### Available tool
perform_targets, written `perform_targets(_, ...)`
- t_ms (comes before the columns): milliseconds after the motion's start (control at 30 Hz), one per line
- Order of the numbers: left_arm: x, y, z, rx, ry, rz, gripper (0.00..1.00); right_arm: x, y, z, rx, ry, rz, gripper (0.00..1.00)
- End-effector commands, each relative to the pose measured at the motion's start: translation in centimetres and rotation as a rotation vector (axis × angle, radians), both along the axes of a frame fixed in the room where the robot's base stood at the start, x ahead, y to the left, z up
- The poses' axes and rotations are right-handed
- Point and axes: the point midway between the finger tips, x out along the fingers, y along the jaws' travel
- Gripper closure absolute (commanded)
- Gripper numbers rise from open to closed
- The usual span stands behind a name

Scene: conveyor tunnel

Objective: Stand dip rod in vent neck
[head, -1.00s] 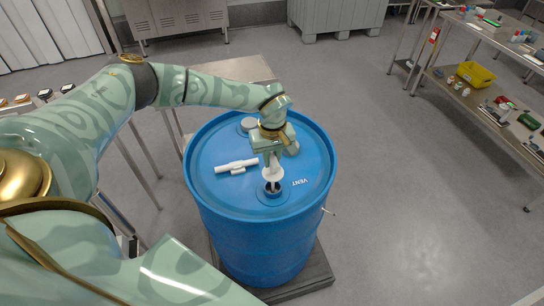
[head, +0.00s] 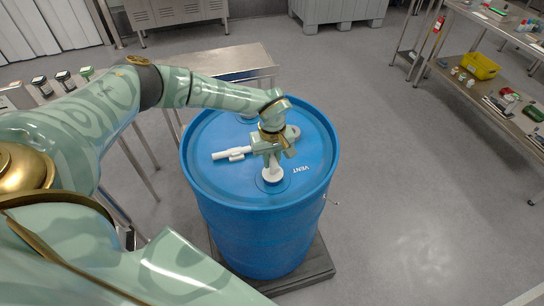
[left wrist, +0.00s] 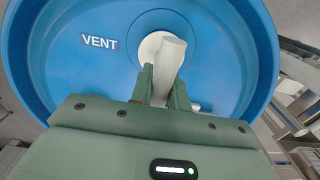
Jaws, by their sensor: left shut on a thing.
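The blue drum (head: 255,225) stands upright with the word VENT printed on its lid beside the vent neck. My left gripper (head: 271,160) is over the neck, shut on the white upper part of the dip rod (head: 272,174). The rod's white round flange sits at the neck and covers its opening. In the left wrist view the white grip of the dip rod (left wrist: 170,58) stands between the fingers (left wrist: 160,88), with the flange behind it. The rod below the flange is hidden. I cannot tell whether the flange touches the neck. My right gripper is not in view.
A white fitting with a side piece (head: 230,154) lies on the drum lid, left of the neck. The drum stands on a dark base (head: 310,273). A metal table (head: 235,60) is behind, and shelves with a yellow bin (head: 480,66) are at right. Open floor lies between.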

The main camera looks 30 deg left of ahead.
Motion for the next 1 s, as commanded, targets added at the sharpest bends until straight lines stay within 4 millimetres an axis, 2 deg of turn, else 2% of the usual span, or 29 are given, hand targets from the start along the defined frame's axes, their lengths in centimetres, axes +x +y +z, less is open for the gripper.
perform_targets(133,0.0,0.0,0.1,-0.001,-0.001,0.0,1.0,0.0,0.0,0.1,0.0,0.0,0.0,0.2)
perform_targets(167,0.0,0.0,0.1,-0.001,-0.001,0.0,0.78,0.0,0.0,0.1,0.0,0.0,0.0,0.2)
perform_targets(233,0.0,0.0,0.1,-0.001,-0.001,0.0,0.58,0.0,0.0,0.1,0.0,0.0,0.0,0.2)
perform_targets(500,0.0,0.0,0.1,-0.001,-0.001,0.0,0.58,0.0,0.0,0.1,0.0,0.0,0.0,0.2)
perform_targets(633,0.1,0.0,1.0,-0.001,-0.002,-0.001,0.58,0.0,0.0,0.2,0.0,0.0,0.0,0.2)
perform_targets(767,0.2,0.0,3.6,-0.001,-0.006,-0.001,0.58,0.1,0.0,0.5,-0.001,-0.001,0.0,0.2)
perform_targets(1000,0.2,0.0,10.3,0.0,-0.006,-0.001,0.58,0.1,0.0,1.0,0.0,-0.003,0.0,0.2)
